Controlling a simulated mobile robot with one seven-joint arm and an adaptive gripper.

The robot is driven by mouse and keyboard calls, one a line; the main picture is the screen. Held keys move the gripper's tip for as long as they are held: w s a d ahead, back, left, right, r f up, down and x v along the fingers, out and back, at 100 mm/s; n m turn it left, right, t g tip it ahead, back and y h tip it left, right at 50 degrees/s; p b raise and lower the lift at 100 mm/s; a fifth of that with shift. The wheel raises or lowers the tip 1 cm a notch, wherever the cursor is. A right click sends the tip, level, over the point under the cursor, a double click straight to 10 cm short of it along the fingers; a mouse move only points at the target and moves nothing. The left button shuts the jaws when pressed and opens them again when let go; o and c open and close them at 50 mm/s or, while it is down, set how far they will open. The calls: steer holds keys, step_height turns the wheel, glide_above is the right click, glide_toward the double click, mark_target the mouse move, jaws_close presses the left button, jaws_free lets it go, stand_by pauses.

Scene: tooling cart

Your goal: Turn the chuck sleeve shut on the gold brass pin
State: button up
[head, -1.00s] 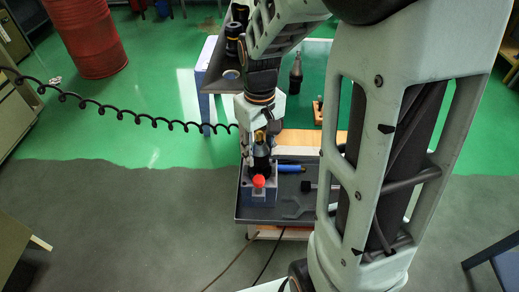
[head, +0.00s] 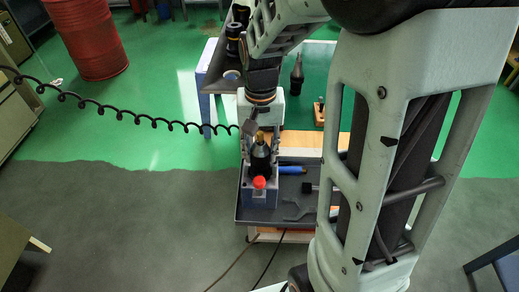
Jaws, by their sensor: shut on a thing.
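The black chuck with its sleeve (head: 260,160) stands upright in a grey-blue holding block (head: 262,199) with a red knob (head: 259,182) at its front. The gold brass pin (head: 260,137) sticks up from the top of the chuck. My gripper (head: 261,150) reaches down from above, one finger on the left and one on the right of the pin and chuck. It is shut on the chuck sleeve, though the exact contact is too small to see. The pin's lower end is hidden inside the chuck.
The block sits at the left of a dark tray (head: 283,218) with a blue-handled tool (head: 291,169) and a grey wrench (head: 296,210). Dark tool holders (head: 297,72) stand behind. A coiled black cable (head: 150,119) hangs at left. My arm covers the right side.

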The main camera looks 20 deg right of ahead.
steer(key=shift+m, duration=1.2)
steer(key=o, duration=1.2)
steer(key=shift+c, duration=0.2)
step_height(320, 180, up, 12)
steer(key=shift+r, duration=0.1)
steer(key=shift+d, duration=0.1)
